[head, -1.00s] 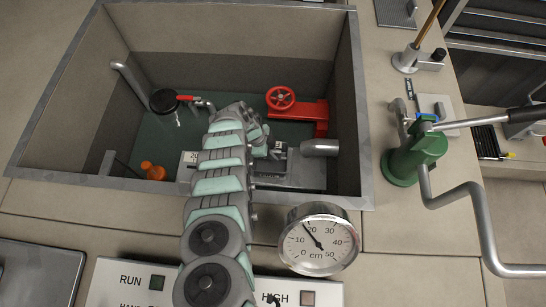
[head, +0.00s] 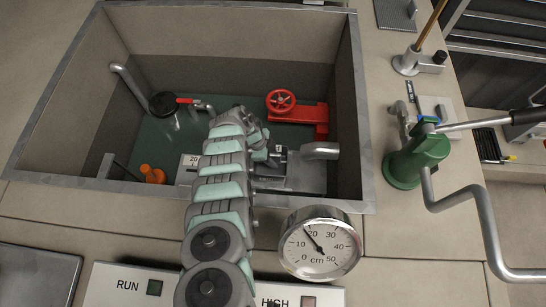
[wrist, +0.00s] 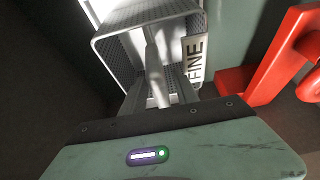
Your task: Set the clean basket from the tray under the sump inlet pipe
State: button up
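My gripper (head: 270,152) is down inside the sump, at the left of the grey inlet pipe (head: 320,150) on the sump's right wall. In the wrist view a grey mesh basket with a label reading FINE (wrist: 193,58) lies just beyond my gripper (wrist: 158,98). A grey handle bar runs from the basket back between my fingertips, which look closed on it. In the head view my arm hides most of the gripper, and I cannot make out the basket clearly. The tray cannot be identified in these frames.
The metal sump rim (head: 362,130) surrounds the pit. A dial gauge (head: 320,243) stands in front.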

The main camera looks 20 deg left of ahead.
jog(key=shift+r+p, duration=0.5)
jog(key=shift+r, duration=0.05)
jog(key=p+v, duration=0.7)
jog(key=v, duration=0.2)
jog(key=shift+r, duration=0.1)
jog(key=shift+v, duration=1.1)
jog(key=shift+s+a, duration=0.1)
jog(key=shift+o, duration=0.4)
